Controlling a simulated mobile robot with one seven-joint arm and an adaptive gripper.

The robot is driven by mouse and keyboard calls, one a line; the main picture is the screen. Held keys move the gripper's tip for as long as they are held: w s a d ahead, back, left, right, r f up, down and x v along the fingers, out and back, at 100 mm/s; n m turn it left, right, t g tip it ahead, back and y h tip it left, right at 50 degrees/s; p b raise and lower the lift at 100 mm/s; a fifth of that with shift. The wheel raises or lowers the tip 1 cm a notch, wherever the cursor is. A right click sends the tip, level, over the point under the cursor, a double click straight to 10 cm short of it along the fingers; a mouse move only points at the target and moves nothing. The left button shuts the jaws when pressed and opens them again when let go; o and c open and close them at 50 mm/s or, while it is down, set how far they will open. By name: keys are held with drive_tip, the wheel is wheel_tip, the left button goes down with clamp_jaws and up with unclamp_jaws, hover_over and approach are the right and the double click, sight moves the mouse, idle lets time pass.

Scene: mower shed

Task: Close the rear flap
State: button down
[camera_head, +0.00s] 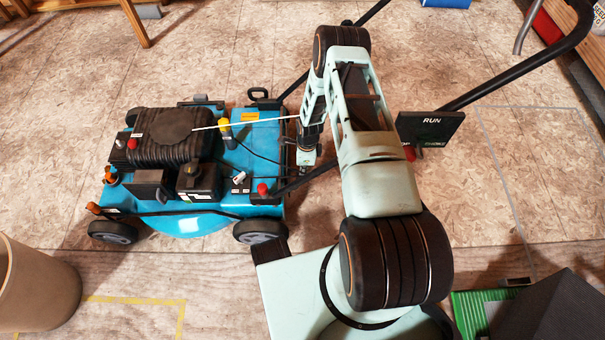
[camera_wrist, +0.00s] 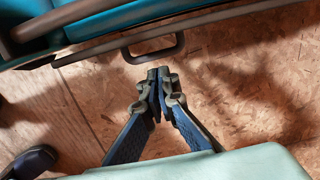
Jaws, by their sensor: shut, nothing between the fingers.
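The mower (camera_head: 215,130) is blue with a black ribbed engine cover and stands on the floor at left in the head view. Its rear side faces my arm. In the wrist view, its blue rear edge (camera_wrist: 120,20) crosses the top, with a dark rail and a dark loop handle (camera_wrist: 155,48) along it. This looks like the rear flap, but I cannot tell how far open it is. My gripper (camera_wrist: 158,73) is shut and empty, with its tips just below the loop, seemingly apart from it. In the head view my gripper (camera_head: 303,172) is beside the mower's rear, partly hidden.
The mower's black push handle (camera_head: 500,75) runs up to the right past my arm, with a RUN panel (camera_head: 430,128) near it. A tan bin (camera_head: 35,285) stands at lower left. A dark box (camera_head: 550,310) is at lower right. Bare floor lies behind the mower.

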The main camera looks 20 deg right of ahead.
wheel_tip(320, 180, up, 8)
drive_tip(key=shift+d+r, duration=0.2)
drive_tip(key=shift+d, duration=0.1)
drive_tip(key=shift+r, duration=0.1)
